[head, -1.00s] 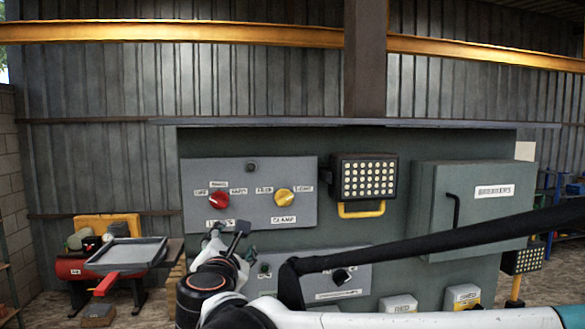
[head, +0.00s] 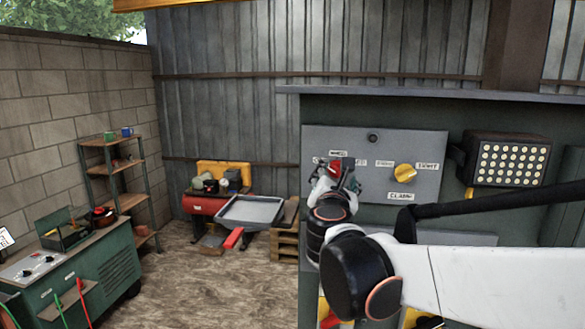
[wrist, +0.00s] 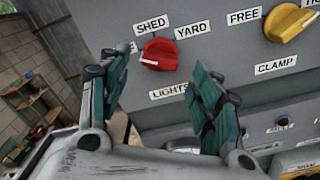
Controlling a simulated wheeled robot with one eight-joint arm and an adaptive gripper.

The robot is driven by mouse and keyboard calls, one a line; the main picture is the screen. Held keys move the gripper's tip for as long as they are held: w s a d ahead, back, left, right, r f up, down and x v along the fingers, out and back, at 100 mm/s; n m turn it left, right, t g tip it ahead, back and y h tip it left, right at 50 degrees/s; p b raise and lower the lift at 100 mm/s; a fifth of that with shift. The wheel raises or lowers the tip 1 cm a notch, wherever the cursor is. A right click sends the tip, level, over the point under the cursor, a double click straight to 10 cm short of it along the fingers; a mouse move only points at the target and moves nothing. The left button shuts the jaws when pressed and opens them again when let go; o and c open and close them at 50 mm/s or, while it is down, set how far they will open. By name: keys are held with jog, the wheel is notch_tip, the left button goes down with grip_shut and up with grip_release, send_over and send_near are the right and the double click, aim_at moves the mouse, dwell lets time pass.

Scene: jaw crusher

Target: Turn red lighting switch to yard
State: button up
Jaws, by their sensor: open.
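The red lighting switch (wrist: 160,55) is a round knob on a grey panel (head: 375,139), above a LIGHTS label (wrist: 168,93). A SHED label (wrist: 151,24) is above it, a YARD label (wrist: 191,30) to its upper right, and a label partly hidden by a finger to its left. A pale mark shows on the knob's left side. My gripper (wrist: 156,66) is open, with its green fingers on either side of the knob in the wrist view. Contact cannot be told. In the head view my gripper (head: 341,174) covers most of the red knob.
A yellow clamp knob (head: 404,172) is to the right on the same panel. A lamp (head: 508,160) sticks out further right. A lower panel with a dark knob (wrist: 282,122) is below. Open floor (head: 215,265) lies to the left.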

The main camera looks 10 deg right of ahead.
aim_at(336, 173)
jog(key=shift+p+x, duration=0.3)
jog(key=shift+x, duration=1.9)
jog(key=c, duration=1.1)
